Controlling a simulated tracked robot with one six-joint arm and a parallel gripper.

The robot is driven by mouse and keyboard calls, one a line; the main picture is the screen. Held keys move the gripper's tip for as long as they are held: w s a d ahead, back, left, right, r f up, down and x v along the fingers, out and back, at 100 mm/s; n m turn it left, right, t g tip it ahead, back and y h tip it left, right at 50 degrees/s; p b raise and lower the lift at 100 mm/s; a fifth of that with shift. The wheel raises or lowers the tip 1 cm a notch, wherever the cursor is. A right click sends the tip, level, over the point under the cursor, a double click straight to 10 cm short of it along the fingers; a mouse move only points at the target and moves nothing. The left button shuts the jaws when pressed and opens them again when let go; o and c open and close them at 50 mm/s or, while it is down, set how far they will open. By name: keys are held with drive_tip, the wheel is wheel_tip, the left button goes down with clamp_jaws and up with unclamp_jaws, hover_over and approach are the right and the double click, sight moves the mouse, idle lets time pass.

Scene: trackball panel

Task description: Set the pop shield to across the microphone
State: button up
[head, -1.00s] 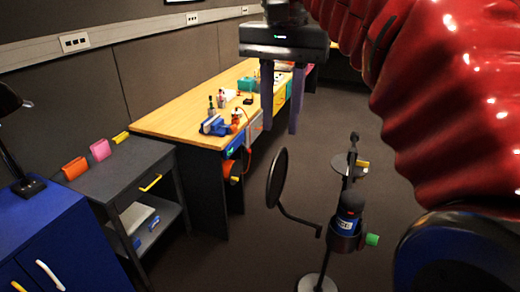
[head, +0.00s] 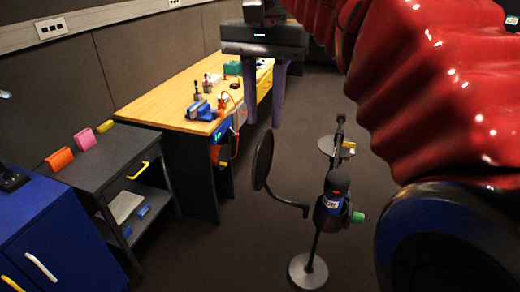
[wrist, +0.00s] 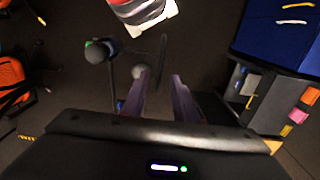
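The pop shield (head: 263,160) is a dark round disc on a curved arm, standing upright to the left of the microphone in the head view. The microphone (head: 335,185) has a dark head and a blue label band, and sits on a stand with a round base (head: 307,271). A green knob (head: 357,217) is on its right side. My gripper (head: 264,95) is open and empty, with its fingers pointing down above and behind the shield in the picture. In the wrist view, my gripper (wrist: 160,82) is open; the shield (wrist: 162,55) shows thin and edge-on beyond the fingertips, and the microphone (wrist: 97,52) is to the left.
A wooden workbench (head: 165,95) with a blue vise (head: 200,112) stands at the back left. A grey cart (head: 118,150) and a blue cabinet (head: 60,235) are on the left. A second stand (head: 328,146) is behind the microphone. The floor around the microphone is mostly clear.

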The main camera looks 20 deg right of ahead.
sight(264, 155)
wheel_tip(264, 155, down, 10)
drive_tip(key=shift+f, duration=0.15)
idle(0.4)
drive_tip(key=shift+c, duration=0.2)
clamp_jaws()
idle(1.2)
